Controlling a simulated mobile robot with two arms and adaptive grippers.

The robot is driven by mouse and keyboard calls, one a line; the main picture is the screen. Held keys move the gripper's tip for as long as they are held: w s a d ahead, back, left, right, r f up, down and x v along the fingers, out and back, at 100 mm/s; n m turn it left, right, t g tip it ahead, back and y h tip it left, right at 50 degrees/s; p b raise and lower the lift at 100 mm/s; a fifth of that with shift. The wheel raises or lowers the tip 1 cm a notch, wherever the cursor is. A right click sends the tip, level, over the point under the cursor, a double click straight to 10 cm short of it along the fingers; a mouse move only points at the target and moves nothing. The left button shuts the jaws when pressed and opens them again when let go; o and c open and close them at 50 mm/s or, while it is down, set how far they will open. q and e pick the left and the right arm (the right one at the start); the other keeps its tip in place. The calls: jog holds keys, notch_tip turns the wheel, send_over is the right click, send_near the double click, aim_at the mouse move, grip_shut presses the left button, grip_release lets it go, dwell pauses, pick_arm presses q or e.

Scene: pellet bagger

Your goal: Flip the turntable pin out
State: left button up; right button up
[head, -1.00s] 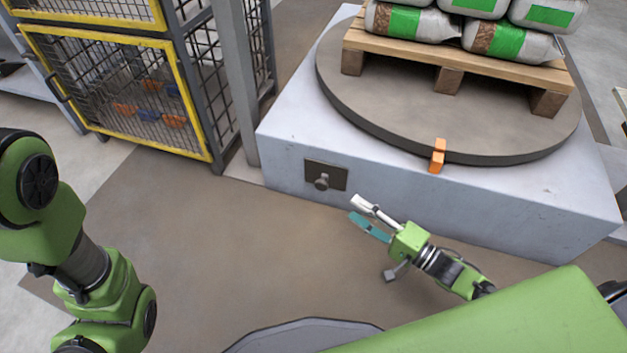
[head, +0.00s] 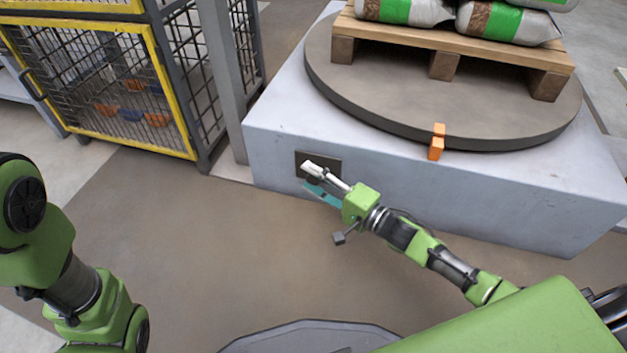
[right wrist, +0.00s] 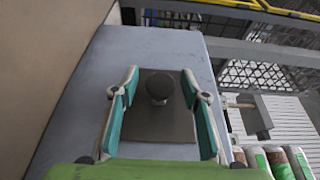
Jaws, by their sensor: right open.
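A dark square plate (head: 333,164) with a round knob is on the front face of the pale turntable base (head: 430,190). My right gripper (head: 310,180) is open in front of the plate and hides the knob in the head view. In the right wrist view the knob (right wrist: 159,88) shows between the open fingers, with the plate (right wrist: 155,125) behind it; I cannot tell whether they touch it. An orange two-part block (head: 436,148) sits at the front rim of the round turntable (head: 400,105). My left gripper is out of view.
A wooden pallet (head: 450,48) with bags (head: 505,22) stands on the turntable. A grey post (head: 223,80) and a yellow-framed mesh cage (head: 100,90) stand to the left. The brown floor (head: 200,240) in front of the base is clear.

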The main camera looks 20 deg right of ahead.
jog(key=shift+c, duration=0.4)
grip_shut()
jog(key=s+a+p, duration=0.2)
jog(key=s+p, duration=0.1)
jog(key=shift+s+a+p, duration=0.15)
jog(key=shift+a+p, duration=0.05)
jog(key=shift+p, duration=0.1)
jog(key=shift+c, duration=0.3)
grip_release()
jog(key=shift+o, duration=0.7)
jog(key=shift+d, duration=0.1)
